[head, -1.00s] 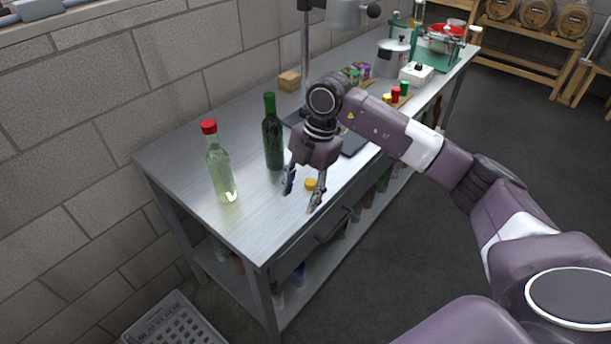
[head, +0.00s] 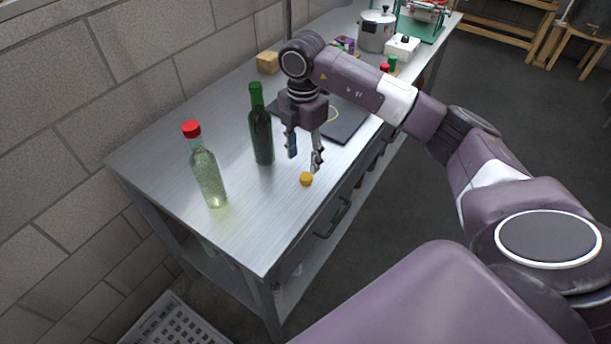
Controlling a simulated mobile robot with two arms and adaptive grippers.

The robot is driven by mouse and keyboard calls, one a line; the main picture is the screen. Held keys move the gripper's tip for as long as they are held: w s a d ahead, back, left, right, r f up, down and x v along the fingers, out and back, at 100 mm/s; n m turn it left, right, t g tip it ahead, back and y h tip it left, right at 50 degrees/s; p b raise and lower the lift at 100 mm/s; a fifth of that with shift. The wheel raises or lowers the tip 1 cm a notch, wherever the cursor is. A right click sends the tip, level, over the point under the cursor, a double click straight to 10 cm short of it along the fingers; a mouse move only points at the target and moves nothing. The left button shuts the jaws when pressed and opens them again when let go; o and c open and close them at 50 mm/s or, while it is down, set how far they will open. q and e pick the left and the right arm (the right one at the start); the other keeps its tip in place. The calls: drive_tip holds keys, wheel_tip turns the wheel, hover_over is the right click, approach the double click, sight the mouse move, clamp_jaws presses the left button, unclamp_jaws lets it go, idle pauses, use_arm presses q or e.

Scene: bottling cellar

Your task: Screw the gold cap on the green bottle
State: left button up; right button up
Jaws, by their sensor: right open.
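The gold cap (head: 306,179) lies on the steel table near its front edge. The dark green bottle (head: 261,138) stands upright on the table to the left of the cap; its top is bright green, and I cannot tell whether that is a cap or bare glass. My right gripper (head: 304,161) points down with its fingers apart and nothing between them. It is right of the green bottle and just behind the gold cap in the picture; its exact height over the table is hard to tell. My left gripper is not in view.
A pale bottle with a red cap (head: 207,177) stands left on the table (head: 180,160). A dark mat (head: 345,125) lies behind my gripper, and a wooden block (head: 268,62) is near the wall. A pot (head: 376,32) and white box (head: 402,46) stand farther back. A grey crate (head: 176,322) is below.

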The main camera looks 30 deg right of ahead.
sight(305, 176)
drive_tip(key=shift+f, duration=0.45)
drive_tip(key=f, duration=0.1)
drive_tip(key=f+p, duration=0.2)
drive_tip(key=f, duration=0.1)
drive_tip(key=shift+s+d, duration=0.1)
drive_tip(key=shift+s, duration=0.25)
drive_tip(key=shift+f, duration=0.6)
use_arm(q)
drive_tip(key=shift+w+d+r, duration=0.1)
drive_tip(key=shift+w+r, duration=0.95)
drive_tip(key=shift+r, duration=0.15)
use_arm(e)
drive_tip(key=shift+w, duration=0.1)
drive_tip(key=shift+c, duration=0.4)
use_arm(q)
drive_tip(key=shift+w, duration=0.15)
use_arm(e)
drive_tip(key=c, duration=0.7)
